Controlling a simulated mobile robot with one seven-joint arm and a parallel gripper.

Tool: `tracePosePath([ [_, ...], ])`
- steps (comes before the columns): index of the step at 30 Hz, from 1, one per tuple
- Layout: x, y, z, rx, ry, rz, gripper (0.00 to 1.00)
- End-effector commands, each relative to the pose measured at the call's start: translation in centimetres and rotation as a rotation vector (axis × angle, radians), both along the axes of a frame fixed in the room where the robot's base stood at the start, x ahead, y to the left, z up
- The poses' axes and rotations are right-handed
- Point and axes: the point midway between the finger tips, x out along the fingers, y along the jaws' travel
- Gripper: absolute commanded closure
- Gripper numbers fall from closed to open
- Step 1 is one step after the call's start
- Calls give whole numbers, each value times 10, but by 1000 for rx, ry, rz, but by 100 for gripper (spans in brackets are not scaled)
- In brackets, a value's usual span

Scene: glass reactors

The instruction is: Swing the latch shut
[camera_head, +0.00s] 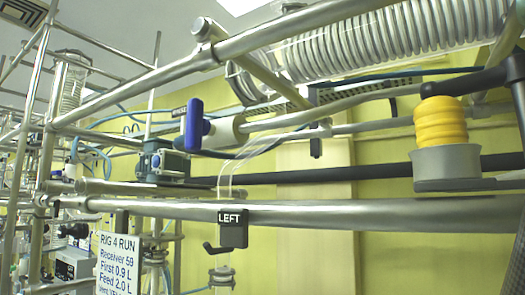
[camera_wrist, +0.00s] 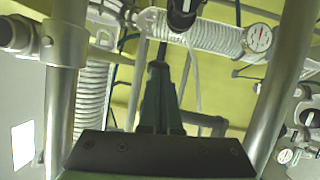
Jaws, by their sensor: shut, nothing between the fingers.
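In the head view, a small black block labelled LEFT (camera_head: 233,230) sits on the front horizontal steel rail. A short black hooked lever (camera_head: 216,249) sticks out to the left below the label. It may be the latch, but I cannot tell for certain, nor whether it is open or shut. In the wrist view, my gripper (camera_wrist: 160,72) shows as dark green fingers close together, shut and empty, pointing up among pipes and rails. A black-handled fitting (camera_wrist: 183,14) is beyond the fingertips. My gripper is not clear in the head view.
A blue-handled valve (camera_head: 194,124) and a coiled glass condenser (camera_head: 370,45) are above the rail. A yellow ribbed piece (camera_head: 440,122) on a grey cup is at right. A RIG 4 RUN sign (camera_head: 121,262) hangs lower left. A pressure gauge (camera_wrist: 259,38) shows in the wrist view.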

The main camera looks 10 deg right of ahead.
Motion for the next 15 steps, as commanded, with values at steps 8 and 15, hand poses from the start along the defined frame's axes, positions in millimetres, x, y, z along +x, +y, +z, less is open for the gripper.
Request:
tracePosePath([
  [8, 0, -9, 0, 0, -1, -1, 100],
  [15, 2, -12, 0, 1, 0, 0, 100],
])
